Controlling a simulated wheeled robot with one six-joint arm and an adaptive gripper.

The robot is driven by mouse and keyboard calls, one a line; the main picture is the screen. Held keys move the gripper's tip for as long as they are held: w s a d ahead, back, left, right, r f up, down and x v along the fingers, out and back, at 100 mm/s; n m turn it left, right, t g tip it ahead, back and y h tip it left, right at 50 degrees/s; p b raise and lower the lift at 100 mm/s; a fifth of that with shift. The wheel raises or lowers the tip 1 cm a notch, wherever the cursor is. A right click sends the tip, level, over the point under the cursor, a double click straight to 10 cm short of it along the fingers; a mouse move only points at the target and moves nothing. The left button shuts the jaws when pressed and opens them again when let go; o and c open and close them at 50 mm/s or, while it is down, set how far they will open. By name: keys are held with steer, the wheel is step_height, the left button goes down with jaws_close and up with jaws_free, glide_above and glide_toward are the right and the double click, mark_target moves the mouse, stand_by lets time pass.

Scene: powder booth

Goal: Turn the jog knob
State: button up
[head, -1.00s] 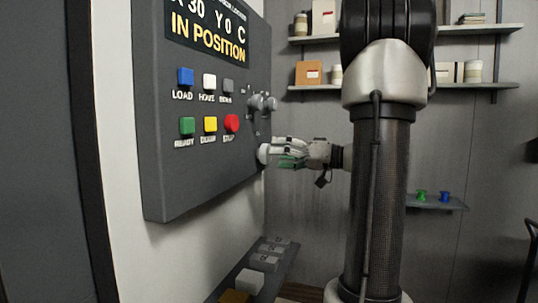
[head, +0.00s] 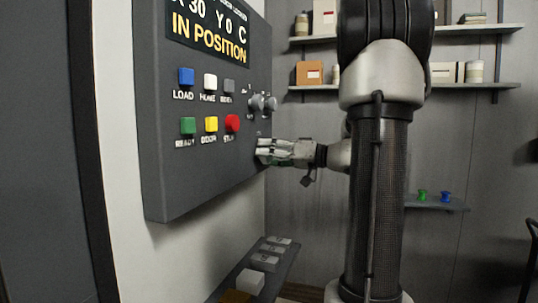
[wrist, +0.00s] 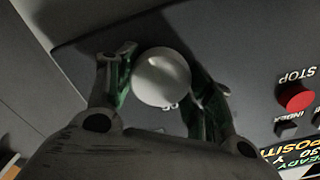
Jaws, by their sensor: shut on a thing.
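The jog knob, a pale round knob (wrist: 162,78), sits on the dark grey control panel (head: 190,180). My gripper (head: 262,151) reaches the panel's lower right area from the right. In the wrist view my gripper (wrist: 164,80) has one green-padded finger on each side of the knob and is shut on it. A small printed label is partly visible below the knob in the wrist view.
The red stop button (head: 232,122) is up and left of my gripper, with other coloured buttons beside it. A display (head: 208,30) reads IN POSITION. A low ledge with blocks (head: 262,262) is below.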

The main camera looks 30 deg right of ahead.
steer(key=shift+m, duration=0.3)
steer(key=m, duration=0.6)
steer(key=shift+f, duration=0.1)
steer(key=m, duration=0.6)
steer(key=shift+m, duration=0.4)
steer(key=m, duration=0.6)
steer(key=shift+f, duration=0.1)
steer(key=m, duration=0.6)
steer(key=shift+f, duration=0.1)
steer(key=shift+m, duration=0.3)
steer(key=o, duration=1)
steer(key=shift+o, duration=0.2)
